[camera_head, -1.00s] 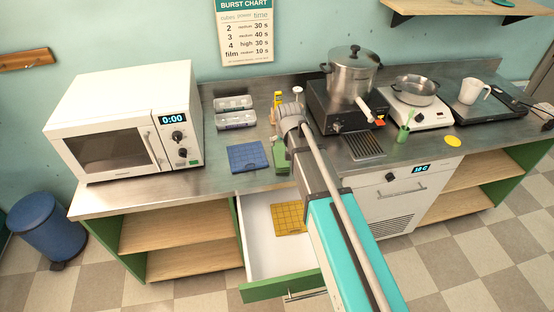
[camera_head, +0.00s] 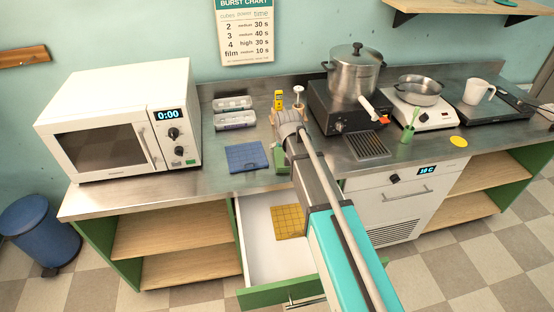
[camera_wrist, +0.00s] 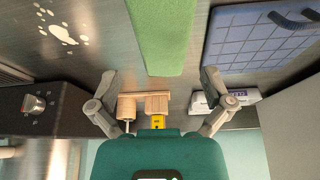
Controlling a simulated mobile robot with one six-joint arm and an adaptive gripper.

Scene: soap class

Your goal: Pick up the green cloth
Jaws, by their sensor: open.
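The green cloth (camera_wrist: 160,35) lies flat on the steel counter in the wrist view, reaching in from the top edge. In the head view only a small green part of it (camera_head: 282,158) shows beside my arm, which hides the rest. My gripper (camera_wrist: 159,82) is open and empty. Its two fingers are spread wide, with the cloth's near end just beyond and between them in the picture. I cannot tell the height of the fingers above the counter. In the head view the fingers are hidden behind my wrist.
A blue folded cloth (camera_head: 243,156) lies left of the green one. A wooden stand (camera_wrist: 155,103) with a yellow item (camera_wrist: 158,122) is near my fingers. A burner (camera_head: 345,117) with a pot (camera_head: 353,72) stands right. Below, an open drawer (camera_head: 258,240) holds a yellow cloth (camera_head: 289,222).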

